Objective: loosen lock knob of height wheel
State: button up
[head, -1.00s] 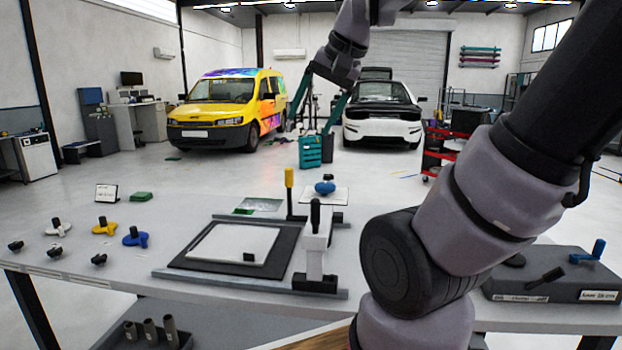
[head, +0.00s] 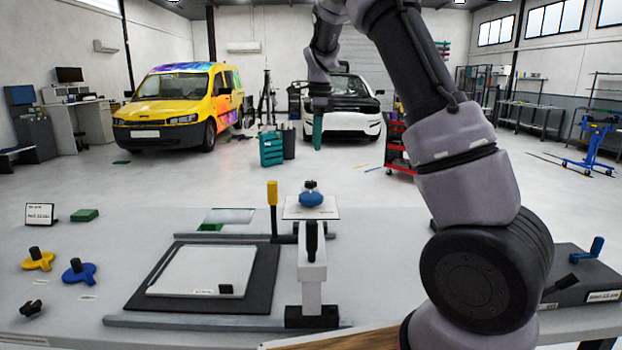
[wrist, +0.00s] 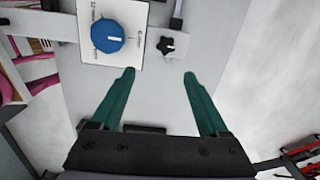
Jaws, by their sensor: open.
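The height wheel is a blue round knob (head: 311,199) on a white marked plate (head: 296,212) near the table's far edge, behind the clamp post. In the wrist view the blue wheel (wrist: 107,36) shows at the upper left with a white pointer line. A black star-shaped lock knob (wrist: 167,45) sits just right of the plate; in the head view a dark knob (head: 311,185) shows just behind the wheel. My gripper (head: 317,147) points down above and beyond it. In the wrist view its teal fingers (wrist: 160,73) are open and empty, with the star knob ahead of the gap, apart from both tips.
A white panel on a black mat (head: 263,290) lies left. Yellow and blue knobs (head: 79,271) lie further left; a grey box (head: 585,275) sits right.

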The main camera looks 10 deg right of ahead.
aim_at(310, 181)
jog(key=shift+m+h, duration=0.3)
jog(key=shift+m, duration=0.1)
jog(key=f, duration=0.4)
jog(key=w+a+f, duration=0.1)
jog(key=f, duration=0.7)
jog(key=shift+w+a+f, duration=0.25)
jog(key=shift+w+f, duration=0.1)
grip_shut()
